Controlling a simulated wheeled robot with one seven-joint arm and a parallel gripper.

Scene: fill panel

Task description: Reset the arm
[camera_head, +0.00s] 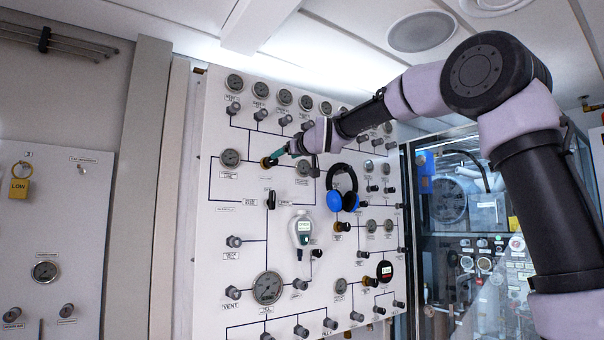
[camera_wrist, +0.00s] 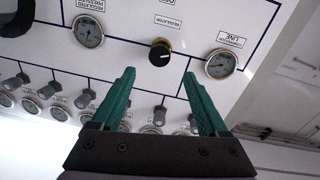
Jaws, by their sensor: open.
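My gripper (camera_head: 275,158) is at the upper left part of the white fill panel (camera_head: 225,275), held out by my arm from the right. In the wrist view my gripper (camera_wrist: 160,85) has its two green fingers wide apart with nothing between them. A black regulator knob with a brass base (camera_wrist: 160,53) lies just beyond the fingertips, roughly midway between them. The fingers look apart from it. In the head view the knob's brass base shows beside the fingertips and is partly hidden.
Gauges flank the knob, one at left (camera_wrist: 88,31) and one at right (camera_wrist: 221,64). Blue headphones (camera_head: 343,188) hang on the panel right of my gripper. A green-and-white handheld device (camera_head: 301,229) sits below. A large gauge (camera_head: 267,287) is lower left. Several small knobs protrude.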

